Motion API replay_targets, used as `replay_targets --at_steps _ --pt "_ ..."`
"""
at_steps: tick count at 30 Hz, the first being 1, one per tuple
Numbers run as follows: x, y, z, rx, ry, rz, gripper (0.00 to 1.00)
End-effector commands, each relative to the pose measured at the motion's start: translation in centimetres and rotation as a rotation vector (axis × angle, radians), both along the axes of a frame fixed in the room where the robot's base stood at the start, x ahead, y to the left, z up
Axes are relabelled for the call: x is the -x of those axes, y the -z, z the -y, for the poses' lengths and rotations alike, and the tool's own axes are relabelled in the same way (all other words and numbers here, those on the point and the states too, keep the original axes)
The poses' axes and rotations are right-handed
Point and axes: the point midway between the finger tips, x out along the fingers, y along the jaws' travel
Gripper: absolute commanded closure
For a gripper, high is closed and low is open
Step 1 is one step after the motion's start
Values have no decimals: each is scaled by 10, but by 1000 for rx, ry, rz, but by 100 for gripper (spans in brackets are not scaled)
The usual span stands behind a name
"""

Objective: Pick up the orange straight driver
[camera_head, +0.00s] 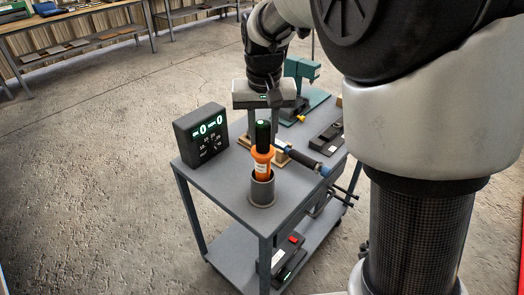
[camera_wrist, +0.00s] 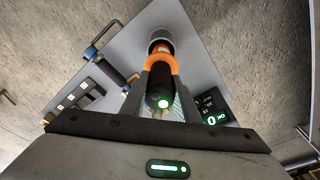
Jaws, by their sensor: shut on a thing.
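The orange straight driver (camera_head: 262,165) stands upright at the front of the grey cart top, its lower end inside a grey cylindrical holder (camera_head: 262,192). Its upper part is black with a green light on the end. In the wrist view the driver (camera_wrist: 160,60) runs between my fingers, its green-lit end toward the camera and the grey holder (camera_wrist: 160,37) beyond it. My gripper (camera_head: 265,143) comes from above and behind and is shut on the driver; its fingertips (camera_wrist: 161,72) lie along both sides. The driver's lower tip is hidden in the holder.
A black display box (camera_head: 201,134) stands left of the driver. A blue-and-black tool (camera_head: 306,161) lies on a stand close to the right. A green press (camera_head: 302,80) and a dark tray (camera_head: 328,138) are farther back. The cart top (camera_head: 222,184) is bare at front left.

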Motion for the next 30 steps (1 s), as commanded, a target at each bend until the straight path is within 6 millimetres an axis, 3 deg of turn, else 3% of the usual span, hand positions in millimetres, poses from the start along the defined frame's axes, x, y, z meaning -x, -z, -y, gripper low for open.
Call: replay_targets --at_steps 8,14,30 --pt "-1 -6 0 -2 0 6 100" --pt "-2 -24 0 -2 0 7 100" --pt "-2 -129 0 -2 2 8 100"
